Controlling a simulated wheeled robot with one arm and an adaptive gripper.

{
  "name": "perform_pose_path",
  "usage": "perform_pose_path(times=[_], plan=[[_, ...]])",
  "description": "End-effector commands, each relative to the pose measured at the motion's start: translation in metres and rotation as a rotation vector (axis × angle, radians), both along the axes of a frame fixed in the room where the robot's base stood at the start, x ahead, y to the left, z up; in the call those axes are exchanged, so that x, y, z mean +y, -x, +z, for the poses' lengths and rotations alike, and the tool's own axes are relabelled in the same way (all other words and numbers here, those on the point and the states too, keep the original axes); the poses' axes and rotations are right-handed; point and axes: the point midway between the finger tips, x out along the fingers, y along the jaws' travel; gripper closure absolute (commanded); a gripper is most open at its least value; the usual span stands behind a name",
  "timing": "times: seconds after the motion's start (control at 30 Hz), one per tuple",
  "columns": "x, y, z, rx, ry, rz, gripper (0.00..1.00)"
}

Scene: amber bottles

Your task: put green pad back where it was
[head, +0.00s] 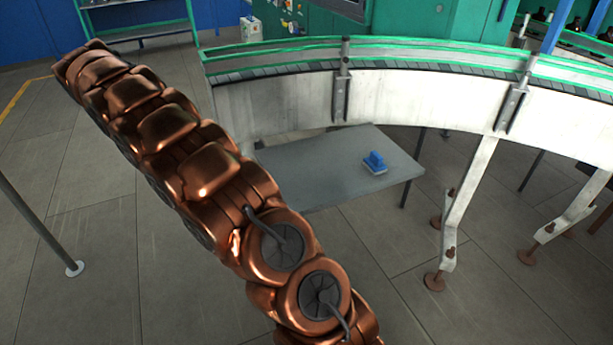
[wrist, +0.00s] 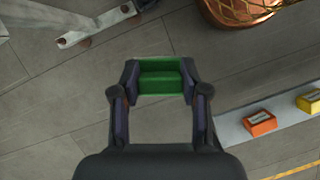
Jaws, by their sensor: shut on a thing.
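In the wrist view, a green pad (wrist: 160,83) sits between the fingertips of my gripper (wrist: 160,80). The two fingers are shut on its left and right ends. Tiled floor shows beyond the held pad. My gripper and the green pad do not show in the head view.
In the wrist view, an orange pad (wrist: 260,122) and a yellow pad (wrist: 309,102) lie on a grey surface (wrist: 232,131) at right. A metal foot (wrist: 98,27) stands upper left. In the head view, a blue pad (head: 375,163) lies on a grey table (head: 315,178) beside a curved conveyor (head: 420,95).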

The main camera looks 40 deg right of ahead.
Motion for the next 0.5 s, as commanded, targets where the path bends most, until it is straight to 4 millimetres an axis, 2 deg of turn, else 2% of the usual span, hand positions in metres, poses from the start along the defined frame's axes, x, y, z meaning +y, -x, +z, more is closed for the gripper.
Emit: perform_pose_path(times=[0.27,0.5], plan=[[-0.095,0.03,0.001,0.0,-0.001,-0.398,0.88],[-0.176,0.081,-0.003,0.003,-0.001,-0.833,0.88]])
